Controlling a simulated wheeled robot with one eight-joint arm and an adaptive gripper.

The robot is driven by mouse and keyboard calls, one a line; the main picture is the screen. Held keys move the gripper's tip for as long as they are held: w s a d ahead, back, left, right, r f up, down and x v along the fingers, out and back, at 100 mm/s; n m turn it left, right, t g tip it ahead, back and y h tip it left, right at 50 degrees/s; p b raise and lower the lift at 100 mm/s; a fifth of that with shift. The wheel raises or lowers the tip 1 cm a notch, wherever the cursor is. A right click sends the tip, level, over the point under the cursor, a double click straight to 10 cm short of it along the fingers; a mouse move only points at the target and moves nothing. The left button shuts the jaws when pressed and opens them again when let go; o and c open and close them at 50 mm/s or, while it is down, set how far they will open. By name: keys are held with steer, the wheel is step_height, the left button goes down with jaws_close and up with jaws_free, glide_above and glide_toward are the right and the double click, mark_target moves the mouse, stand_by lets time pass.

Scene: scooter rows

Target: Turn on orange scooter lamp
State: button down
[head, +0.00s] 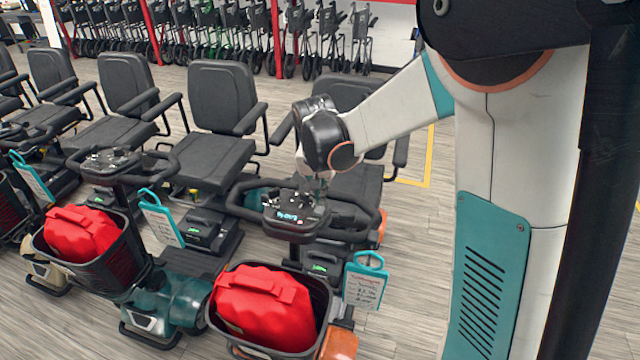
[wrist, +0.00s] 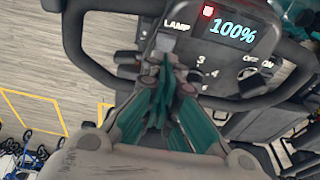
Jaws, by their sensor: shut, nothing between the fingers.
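The orange scooter (head: 340,343) is the nearest one, with orange body panels and a dark seat. Its console (head: 296,215) has a lit display, and my gripper (head: 318,186) is over the console's right part. In the wrist view the display (wrist: 232,32) reads 100%, beside the white LAMP label (wrist: 177,25) and a small red light (wrist: 208,11). My gripper (wrist: 165,62) is shut and empty, its teal fingertips just below the LAMP label. A dark knob (wrist: 251,84) is to the right.
Handlebars (wrist: 85,50) curve around the console. A red bag (head: 264,303) fills the front basket, and a price tag (head: 365,283) hangs beside it. A teal scooter (head: 180,305) stands close on the left. Open floor (head: 410,255) is on the right.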

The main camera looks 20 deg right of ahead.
mark_target(319, 210)
steer(key=shift+s+a+f, duration=0.15)
steer(key=shift+s+f, duration=0.05)
steer(key=shift+f, duration=0.7)
steer(key=shift+s+a+f+b, duration=0.15)
steer(key=shift+s+f+b, duration=0.15)
steer(key=shift+f+b, duration=0.1)
steer(key=shift+w, duration=0.1)
steer(key=shift+w+d, duration=0.45)
steer(key=shift+w, duration=0.15)
steer(key=shift+r, duration=0.1)
